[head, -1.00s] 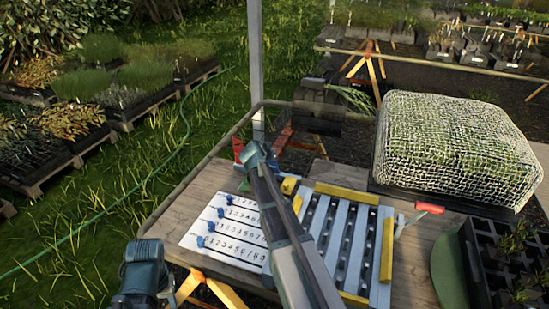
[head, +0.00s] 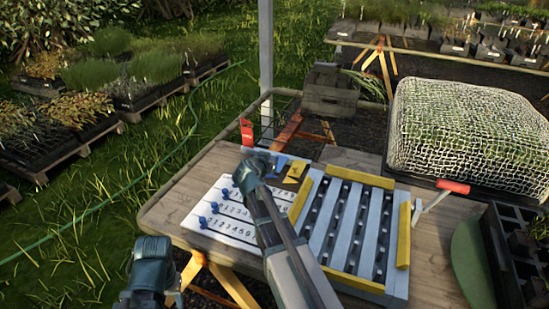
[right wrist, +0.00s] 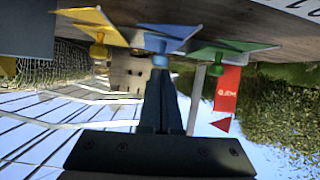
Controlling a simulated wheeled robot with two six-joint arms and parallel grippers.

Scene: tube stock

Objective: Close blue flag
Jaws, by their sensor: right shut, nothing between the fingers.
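The blue flag (right wrist: 168,38) is a flat blue plate with a round blue knob (right wrist: 160,60), between the yellow and green flags in the right wrist view. In the head view a bit of the blue flag (head: 280,163) shows just beyond my right gripper (head: 247,172). My right gripper is shut and empty. In the right wrist view its fingertips (right wrist: 160,74) are right at the blue knob; I cannot tell whether they touch. My left gripper (head: 150,275) is low at the left, away from the flags; its fingers are not clear.
The yellow flag (right wrist: 92,32) and green flag (right wrist: 215,50) flank the blue one closely. A red tag (right wrist: 228,90) hangs beside the green flag. A numbered white board (head: 228,222) and a slatted rack (head: 345,225) share the wooden table. A net-covered crate (head: 465,130) stands right.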

